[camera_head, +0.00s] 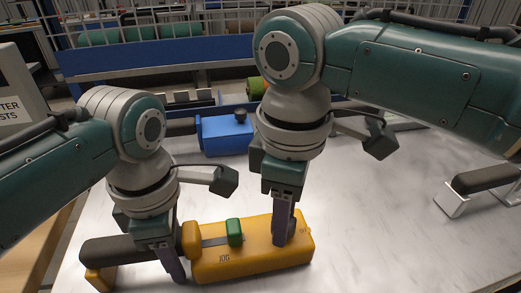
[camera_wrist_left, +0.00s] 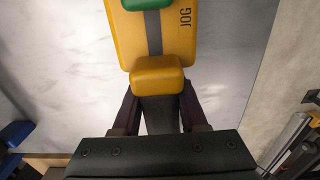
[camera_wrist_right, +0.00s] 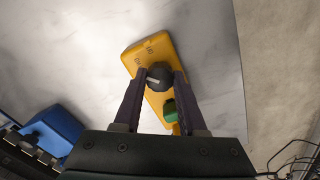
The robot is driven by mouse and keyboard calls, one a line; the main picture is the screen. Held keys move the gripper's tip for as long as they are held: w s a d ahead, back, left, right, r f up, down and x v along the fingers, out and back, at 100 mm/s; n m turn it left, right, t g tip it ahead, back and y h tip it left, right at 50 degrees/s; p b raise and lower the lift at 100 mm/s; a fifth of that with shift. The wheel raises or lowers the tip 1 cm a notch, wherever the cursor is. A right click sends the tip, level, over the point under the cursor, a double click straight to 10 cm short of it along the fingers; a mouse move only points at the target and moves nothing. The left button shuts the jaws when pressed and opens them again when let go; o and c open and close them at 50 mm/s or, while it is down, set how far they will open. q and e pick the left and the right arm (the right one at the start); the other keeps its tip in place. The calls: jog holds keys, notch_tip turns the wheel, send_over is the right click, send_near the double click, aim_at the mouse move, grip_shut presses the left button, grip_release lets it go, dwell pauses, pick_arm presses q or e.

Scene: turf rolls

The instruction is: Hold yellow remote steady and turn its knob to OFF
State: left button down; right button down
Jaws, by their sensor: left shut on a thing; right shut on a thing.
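The yellow remote (camera_head: 250,265) lies on the pale metal table, with a green block (camera_head: 234,232) on its top and a dark handle (camera_head: 110,250) to the left. My left gripper (camera_head: 176,270) is shut on the dark handle beside the yellow collar (camera_wrist_left: 157,76); the left wrist view shows a finger on each side. My right gripper (camera_head: 291,232) points down at the remote's right end, shut on the black knob (camera_wrist_right: 159,76). The knob has a pale mark facing left in the right wrist view. Printed labels lie beside it; JOG is readable in the left wrist view.
A blue remote (camera_head: 225,137) with a black knob lies behind, between my arms. A dark bar on metal brackets (camera_head: 485,179) is at the right. A blue rail with wire mesh (camera_head: 160,55) stands at the back.

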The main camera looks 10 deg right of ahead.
jog(key=m, duration=0.4)
jog(key=shift+m, duration=0.3)
jog(key=m, duration=0.4)
jog(key=shift+m, duration=0.3)
dwell(0.4)
jog(key=shift+c, duration=2.3)
grip_release()
jog(key=shift+r, duration=0.1)
notch_tip(320, 180, up, 12)
